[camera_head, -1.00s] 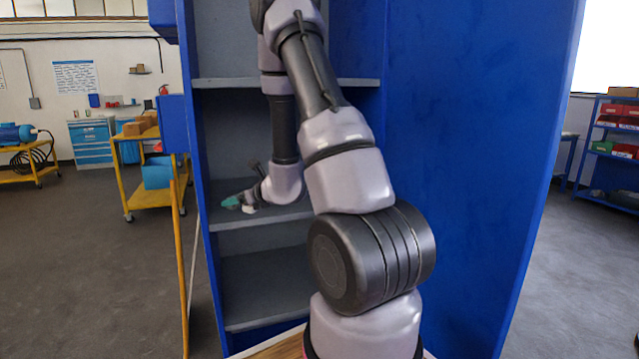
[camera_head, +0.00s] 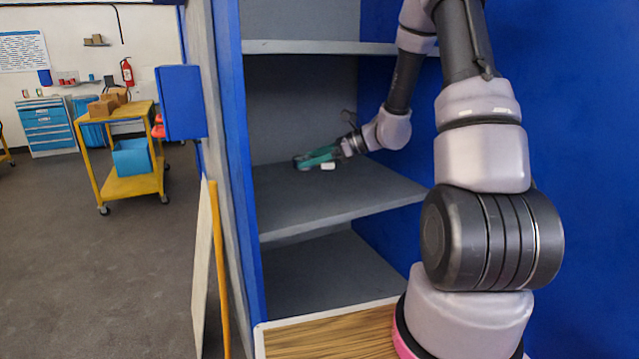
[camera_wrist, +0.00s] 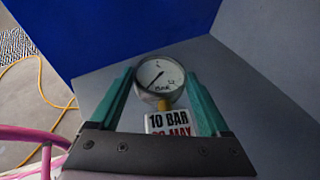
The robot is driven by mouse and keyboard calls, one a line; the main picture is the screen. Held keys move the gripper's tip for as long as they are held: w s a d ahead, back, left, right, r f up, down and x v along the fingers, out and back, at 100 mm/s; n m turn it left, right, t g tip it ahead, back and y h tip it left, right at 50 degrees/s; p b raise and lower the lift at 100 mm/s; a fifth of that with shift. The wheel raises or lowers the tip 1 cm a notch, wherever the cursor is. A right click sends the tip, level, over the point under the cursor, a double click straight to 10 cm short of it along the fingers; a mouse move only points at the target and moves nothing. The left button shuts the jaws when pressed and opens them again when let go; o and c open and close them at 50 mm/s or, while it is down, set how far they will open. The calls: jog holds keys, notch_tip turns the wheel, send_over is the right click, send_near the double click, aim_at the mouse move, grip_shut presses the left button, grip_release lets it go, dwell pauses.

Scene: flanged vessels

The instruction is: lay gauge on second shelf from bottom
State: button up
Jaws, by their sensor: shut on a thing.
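The gauge (camera_wrist: 159,76) has a round white dial and a brass stem, with a white tag (camera_wrist: 170,123) reading "10 BAR" below it. My gripper (camera_wrist: 158,88) has teal fingers on either side of the gauge and is shut on it. In the head view my gripper (camera_head: 318,156) is inside the blue cabinet, low over the grey second shelf from bottom (camera_head: 330,196), towards its back. The tag also shows there (camera_head: 328,166), close to the shelf surface. I cannot tell whether the gauge touches the shelf.
A higher shelf (camera_head: 300,47) is above my gripper and the bottom shelf (camera_head: 325,275) is below. The blue side panel (camera_head: 231,150) stands at left, a blue wall at right. The shelf's front part is clear. A yellow cart (camera_head: 130,187) stands further off.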

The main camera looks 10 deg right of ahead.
aim_at(310, 200)
notch_tip(310, 200, down, 10)
jog(key=shift+a+r, duration=0.1)
jog(key=shift+r, duration=0.15)
jog(key=shift+s+f, duration=0.1)
jog(key=o, duration=1.5)
